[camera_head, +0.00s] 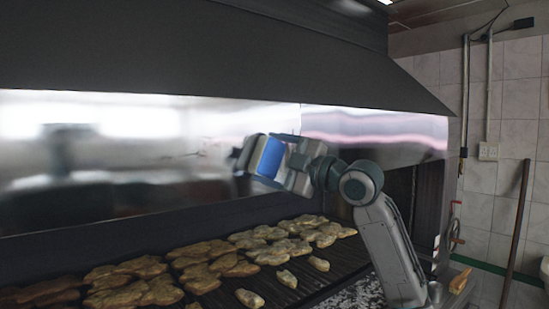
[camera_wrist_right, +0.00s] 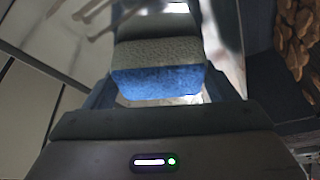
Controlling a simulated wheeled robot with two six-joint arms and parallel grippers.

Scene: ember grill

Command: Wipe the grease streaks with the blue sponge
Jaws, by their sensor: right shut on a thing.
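The blue sponge (camera_head: 271,157) is in my right gripper (camera_head: 268,160), in front of the shiny metal hood panel (camera_head: 370,130). In the right wrist view the sponge (camera_wrist_right: 157,82) shows a blue side and a grey side between the fingers of my right gripper (camera_wrist_right: 155,75). My right gripper is shut on it. I cannot tell whether the sponge touches the panel. Faint dark streaks (camera_head: 185,155) show on the panel just left of the gripper. My left gripper is not in view.
Below the panel, the grill grate (camera_head: 340,270) holds many pieces of meat (camera_head: 205,262). A tiled wall (camera_head: 515,110) with a pipe and an outlet (camera_head: 488,151) stands at the right. A long rod (camera_head: 515,230) leans there.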

